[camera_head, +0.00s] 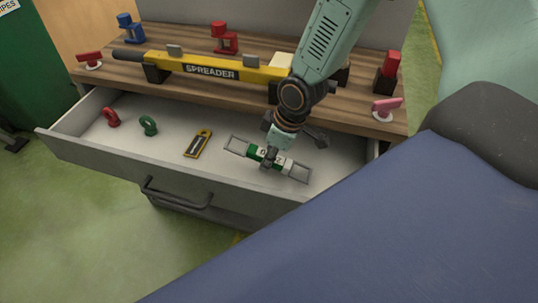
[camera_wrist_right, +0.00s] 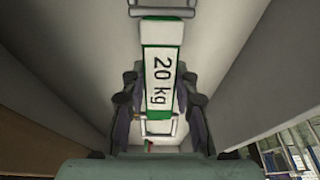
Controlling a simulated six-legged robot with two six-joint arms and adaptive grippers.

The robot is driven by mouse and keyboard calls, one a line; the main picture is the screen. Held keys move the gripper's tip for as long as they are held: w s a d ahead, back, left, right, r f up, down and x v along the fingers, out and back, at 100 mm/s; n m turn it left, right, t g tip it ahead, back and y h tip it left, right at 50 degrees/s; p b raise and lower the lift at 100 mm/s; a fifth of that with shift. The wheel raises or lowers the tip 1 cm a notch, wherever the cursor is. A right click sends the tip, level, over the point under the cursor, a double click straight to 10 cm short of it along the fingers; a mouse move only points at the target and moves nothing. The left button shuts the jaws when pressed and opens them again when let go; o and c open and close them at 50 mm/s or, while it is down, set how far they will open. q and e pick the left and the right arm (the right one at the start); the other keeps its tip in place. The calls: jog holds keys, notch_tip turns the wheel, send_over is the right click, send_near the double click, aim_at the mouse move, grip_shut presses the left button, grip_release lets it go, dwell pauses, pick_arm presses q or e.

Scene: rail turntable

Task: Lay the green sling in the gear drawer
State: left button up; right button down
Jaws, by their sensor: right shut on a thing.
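The green sling (camera_head: 283,164) is a green and white block with a metal loop at each end. It is inside the open gear drawer (camera_head: 120,163), in the right part. My right gripper (camera_head: 269,161) reaches down into the drawer and is shut on the middle of the sling. In the right wrist view the sling (camera_wrist_right: 160,75) shows a "20 kg" label between my fingers (camera_wrist_right: 160,105). I cannot tell whether the sling touches the drawer floor. My left gripper is not in view.
In the drawer lie a red shackle (camera_head: 112,118), a green shackle (camera_head: 149,125) and a yellow-edged tag (camera_head: 198,143). On the wooden top above are a yellow spreader bar (camera_head: 240,72), blue and red clamps, and pink-red handles. Bare drawer floor shows between the items.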

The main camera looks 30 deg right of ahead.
jog(key=shift+c, duration=1.6)
grip_release()
jog(key=shift+r, duration=0.1)
jog(key=shift+p+v, duration=1.2)
jog(key=shift+p, duration=2.45)
jog(key=shift+p+v, duration=2.25)
jog(key=shift+p, duration=1.45)
notch_tip(320, 180, up, 8)
jog(key=p, duration=0.8)
